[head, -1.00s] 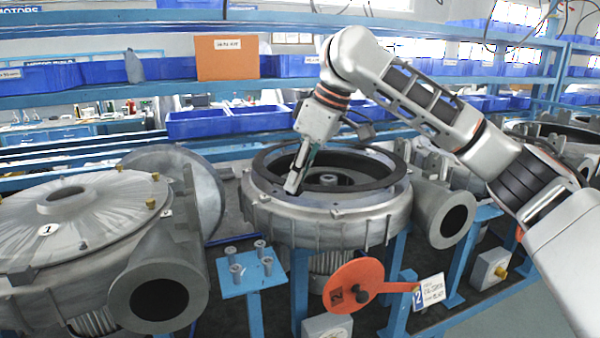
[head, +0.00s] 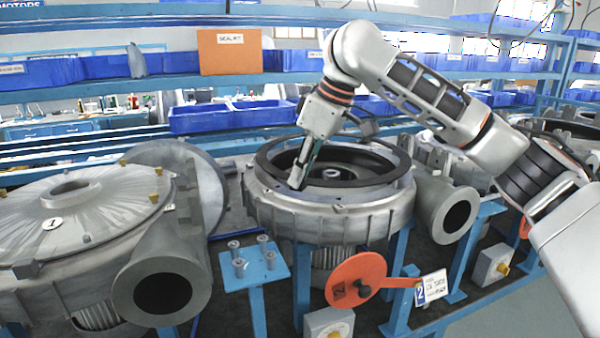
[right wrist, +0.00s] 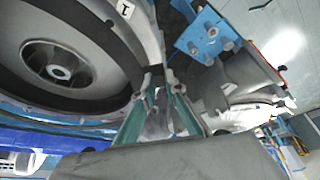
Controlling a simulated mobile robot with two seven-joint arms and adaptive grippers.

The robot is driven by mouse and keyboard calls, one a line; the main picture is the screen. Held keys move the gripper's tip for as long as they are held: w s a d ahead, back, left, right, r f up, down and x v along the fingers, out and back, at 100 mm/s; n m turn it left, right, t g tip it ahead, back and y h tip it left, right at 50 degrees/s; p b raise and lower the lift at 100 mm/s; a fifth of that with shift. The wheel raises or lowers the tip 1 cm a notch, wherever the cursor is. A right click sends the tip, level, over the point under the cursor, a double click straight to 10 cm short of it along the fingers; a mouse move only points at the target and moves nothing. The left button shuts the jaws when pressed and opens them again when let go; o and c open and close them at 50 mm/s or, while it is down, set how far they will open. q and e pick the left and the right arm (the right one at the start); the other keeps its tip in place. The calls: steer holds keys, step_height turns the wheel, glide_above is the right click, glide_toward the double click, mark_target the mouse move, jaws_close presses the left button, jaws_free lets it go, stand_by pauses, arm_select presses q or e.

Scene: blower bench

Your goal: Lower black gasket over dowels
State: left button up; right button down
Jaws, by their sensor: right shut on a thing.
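The black gasket (head: 268,165) is a wide dark ring at the open top of the middle blower housing (head: 330,222). My right gripper (head: 298,180) is shut on its near-left edge, with the fingers pointing down. In the right wrist view my right gripper (right wrist: 158,98) has its green-sided fingers at the housing's rim, beside the dark ring. The grey impeller hub (right wrist: 60,62) shows inside the ring. I cannot make out the dowels, nor whether the gasket touches the flange. My left gripper is not in view.
A closed blower (head: 75,210) stands at left. A blue stand with several grey pegs (head: 252,268) and an orange disc (head: 356,279) are in front. An outlet pipe (head: 450,215) juts out at right. Blue bins (head: 230,116) and an orange box (head: 230,52) stand behind.

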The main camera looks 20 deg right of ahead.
steer(key=shift+f, duration=1.4)
stand_by(3.0)
steer(key=c, duration=2)
jaws_free()
steer(key=v, duration=1.2)
steer(key=shift+a+r, duration=0.1)
